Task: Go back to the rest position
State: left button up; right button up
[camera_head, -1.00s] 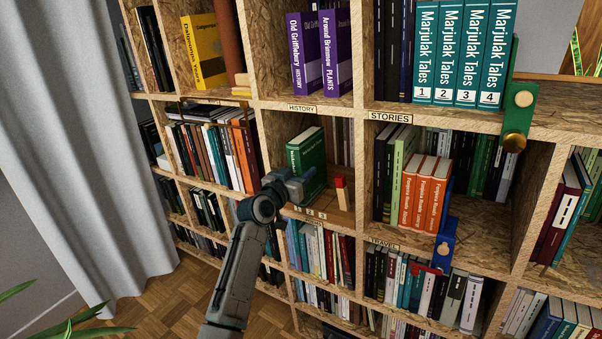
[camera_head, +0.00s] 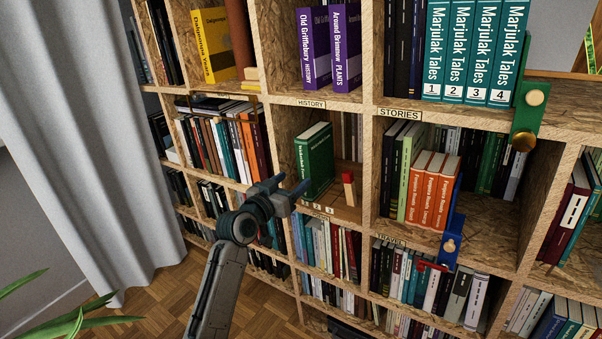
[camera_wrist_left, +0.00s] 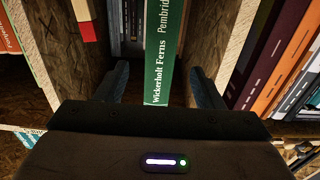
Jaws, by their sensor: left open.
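My left gripper (camera_head: 290,190) is open in front of the bookwall, close to the compartment that holds a green book (camera_head: 315,160). In the left wrist view the green book (camera_wrist_left: 165,50), with "Wickerholt Ferns" on its spine, stands upright between my two spread fingers (camera_wrist_left: 162,92). The fingers look apart from it. In the head view the book stands on the compartment floor, leaning slightly if at all. My right gripper is in neither view.
A wooden block with a red top (camera_head: 348,188) stands right of the green book. Orange books (camera_head: 432,190), a blue bookend (camera_head: 452,240) and a green bracket (camera_head: 525,110) are further right. Compartment walls flank my gripper. A curtain (camera_head: 75,130) hangs left; open floor (camera_head: 150,305) lies below.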

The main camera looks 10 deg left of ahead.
pick_arm(q)
jog(key=shift+v, duration=1)
